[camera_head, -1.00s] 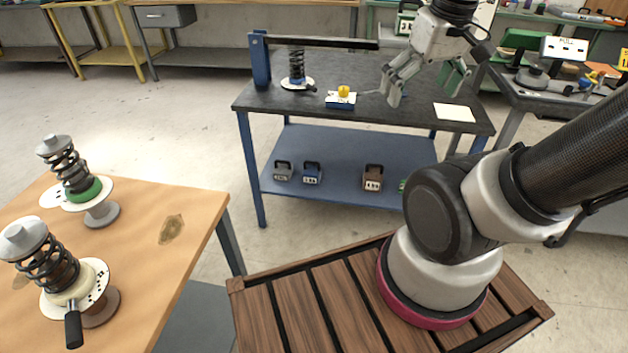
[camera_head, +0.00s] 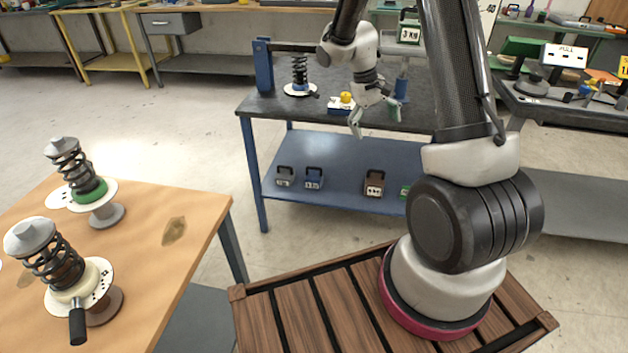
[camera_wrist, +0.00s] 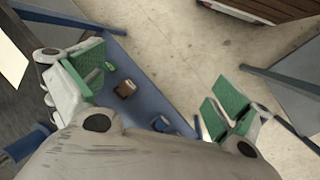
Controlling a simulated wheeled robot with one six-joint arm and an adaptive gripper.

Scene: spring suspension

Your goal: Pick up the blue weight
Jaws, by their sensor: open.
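The blue weight (camera_head: 314,178) stands on the blue lower shelf of the dark-topped bench, beside a grey weight on its left. It also shows in the wrist view (camera_wrist: 162,124), small and low between the fingers, partly cut off by my own wrist. My gripper (camera_head: 375,121) is open and empty, pointing down at the bench's front edge. It is above and to the right of the blue weight. In the wrist view my gripper (camera_wrist: 152,95) shows its green finger pads wide apart.
A grey weight (camera_head: 285,176), a brown weight (camera_head: 374,184) and a partly hidden green weight (camera_head: 405,191) share the lower shelf (camera_head: 340,158). The bench top (camera_head: 425,118) overhangs it. A wooden table (camera_head: 150,220) with two spring units stands at left. Floor in front of the bench is clear.

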